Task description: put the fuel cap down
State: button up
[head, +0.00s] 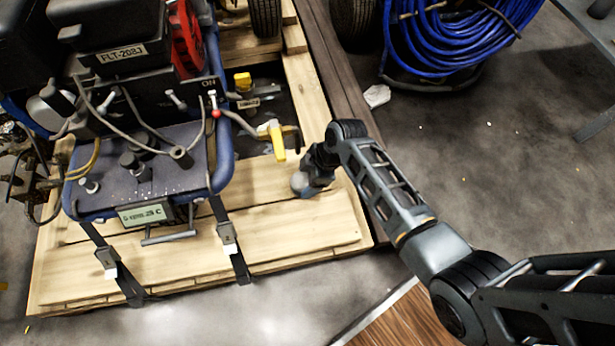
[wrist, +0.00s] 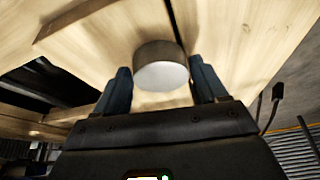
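The fuel cap (wrist: 162,72) is a round, pale grey disc in the wrist view. It sits between the two dark blue fingers of my gripper (wrist: 162,80), with a finger against each side. In the head view my gripper (head: 312,181) is low over the right part of the wooden pallet deck (head: 290,235). A rounded grey shape, which looks like the cap (head: 299,182), shows at its end. Whether the cap touches the planks is hard to tell.
The blue-framed line striper (head: 150,170) is strapped to the pallet at left. A yellow-handled valve (head: 277,140) stands just behind my gripper. A coiled blue hose (head: 455,45) lies at back right. Bare planks lie in front of my gripper.

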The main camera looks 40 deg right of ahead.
jog(key=o, duration=0.3)
jog(key=p+v, duration=0.5)
jog(key=v, duration=0.7)
jog(key=shift+r, duration=0.2)
jog(key=shift+s+a, duration=0.1)
